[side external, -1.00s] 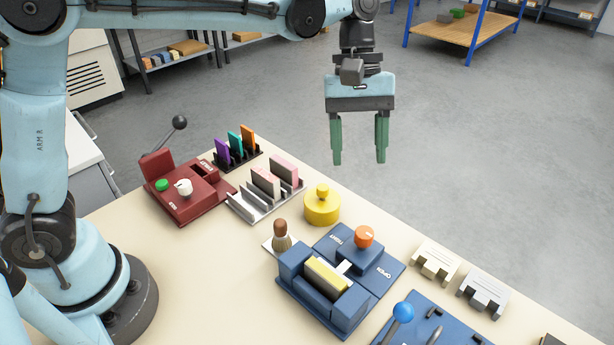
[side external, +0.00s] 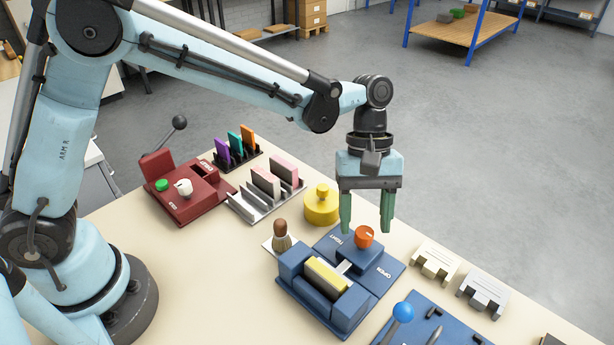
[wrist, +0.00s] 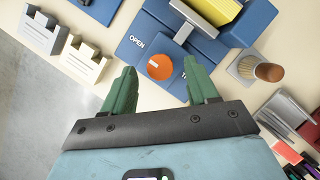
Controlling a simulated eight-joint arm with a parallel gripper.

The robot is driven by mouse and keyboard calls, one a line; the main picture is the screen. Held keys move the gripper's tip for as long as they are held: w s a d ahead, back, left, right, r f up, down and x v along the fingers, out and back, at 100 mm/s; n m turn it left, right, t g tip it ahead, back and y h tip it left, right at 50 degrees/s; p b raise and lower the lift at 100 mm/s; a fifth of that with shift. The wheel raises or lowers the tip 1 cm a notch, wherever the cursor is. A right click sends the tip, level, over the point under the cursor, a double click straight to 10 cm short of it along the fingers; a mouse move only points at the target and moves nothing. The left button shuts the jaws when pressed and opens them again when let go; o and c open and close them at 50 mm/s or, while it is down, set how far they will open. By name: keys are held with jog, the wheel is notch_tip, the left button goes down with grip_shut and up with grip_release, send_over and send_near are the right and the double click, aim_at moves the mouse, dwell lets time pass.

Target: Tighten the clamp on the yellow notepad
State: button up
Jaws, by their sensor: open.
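The yellow notepad (side external: 327,275) lies in the blue clamp fixture (side external: 345,309) on the bench, between its blue blocks. The fixture's orange knob (side external: 364,237) stands on a blue block beside the words TIGHT and OPEN. The knob also shows in the wrist view (wrist: 160,67), with the notepad (wrist: 214,10) at the top edge. My gripper (side external: 367,228) is open and empty, fingers pointing down, just above the knob. In the wrist view my green fingertips (wrist: 158,75) lie on either side of the knob. I cannot tell whether they reach down to its height.
A brush (side external: 281,236) and a yellow knobbed weight (side external: 322,206) stand beside the fixture. A blue-balled lever (side external: 403,312) rises at the front. Cream (side external: 436,262) and grey (side external: 484,292) slotted blocks lie to the right. A red machine (side external: 185,190) sits at the back left.

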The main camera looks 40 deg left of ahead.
jog(key=shift+x, duration=0.75)
jog(key=shift+c, duration=0.2)
jog(key=c, duration=1)
